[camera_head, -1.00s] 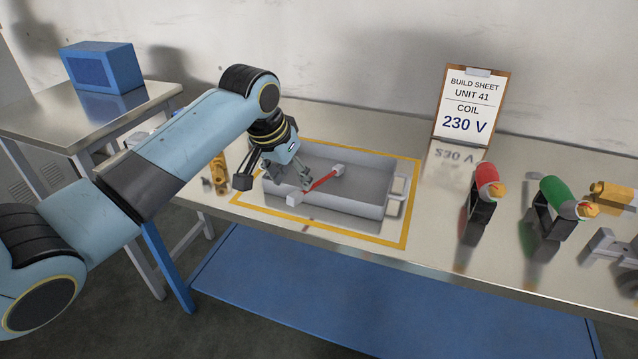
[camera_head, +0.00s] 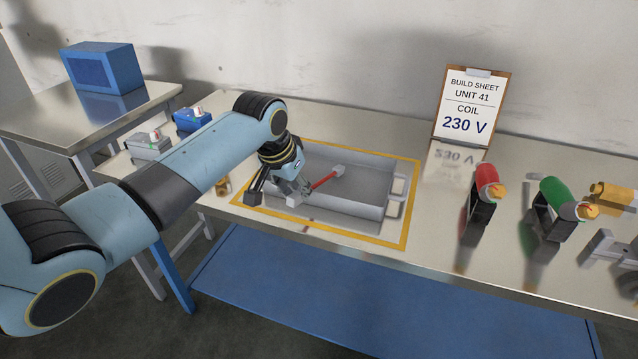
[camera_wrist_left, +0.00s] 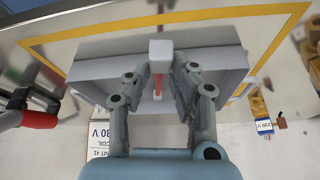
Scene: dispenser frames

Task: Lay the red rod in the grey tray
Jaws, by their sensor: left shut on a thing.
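The red rod (camera_head: 323,181) has pale blocks at its ends and slants over the inside of the grey tray (camera_head: 370,208). My left gripper (camera_head: 303,187) is shut on the rod near its front-left end, at the tray's left part. In the left wrist view the fingers (camera_wrist_left: 160,75) stand on both sides of the red rod (camera_wrist_left: 158,85), with a pale end block (camera_wrist_left: 161,50) past them. Whether the rod touches the tray floor I cannot tell. The tray's grey wall (camera_wrist_left: 100,70) also shows there.
A yellow outline (camera_head: 412,205) surrounds the tray on the metal table. A build sheet (camera_head: 470,105) stands behind. A blue box (camera_head: 103,68) is on the side table.

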